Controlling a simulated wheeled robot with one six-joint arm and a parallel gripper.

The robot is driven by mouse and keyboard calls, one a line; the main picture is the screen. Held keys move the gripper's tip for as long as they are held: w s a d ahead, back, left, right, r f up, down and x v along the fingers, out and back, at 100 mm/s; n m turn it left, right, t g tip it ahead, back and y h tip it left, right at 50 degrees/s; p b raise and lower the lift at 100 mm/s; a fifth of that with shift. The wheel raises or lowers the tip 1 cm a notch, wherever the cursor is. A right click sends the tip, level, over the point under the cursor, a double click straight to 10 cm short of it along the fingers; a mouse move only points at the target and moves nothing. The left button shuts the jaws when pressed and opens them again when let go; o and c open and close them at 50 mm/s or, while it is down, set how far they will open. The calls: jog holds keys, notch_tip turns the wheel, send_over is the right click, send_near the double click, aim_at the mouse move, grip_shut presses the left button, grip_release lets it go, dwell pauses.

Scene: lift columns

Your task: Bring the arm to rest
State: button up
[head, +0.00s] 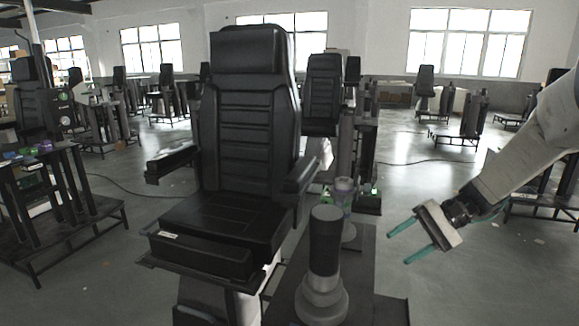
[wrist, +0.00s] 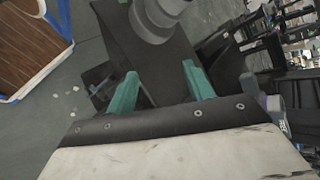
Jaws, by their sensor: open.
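My arm (head: 530,150) reaches in from the right side of the head view. My gripper (head: 396,244) hangs at its end, tilted down to the left, with its two teal fingers apart and nothing between them. In the wrist view the gripper (wrist: 160,88) also shows open and empty, with a dark platform and part of a grey column beyond the fingers. In the head view the gripper is to the right of the grey and black column (head: 325,260) and appears apart from it.
A black seat (head: 250,110) with armrests stands left of the column. A dark platform (head: 365,270) lies under the column. A rack (head: 60,200) stands at the left. A brown panel with a blue edge (wrist: 30,45) shows in the wrist view.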

jog(key=s+r+n+t+h, duration=0.1)
jog(key=s+r+n+h, duration=0.1)
jog(key=s, duration=0.7)
jog(key=s+r+n+h, duration=0.2)
jog(key=s+h, duration=0.3)
jog(key=s, duration=0.5)
jog(key=s+r+n+t+h, duration=0.1)
jog(key=s+r+h, duration=0.3)
jog(key=s, duration=0.6)
jog(key=shift+s+a+n+t, duration=0.2)
jog(key=shift+n+t, duration=0.1)
jog(key=shift+n, duration=0.1)
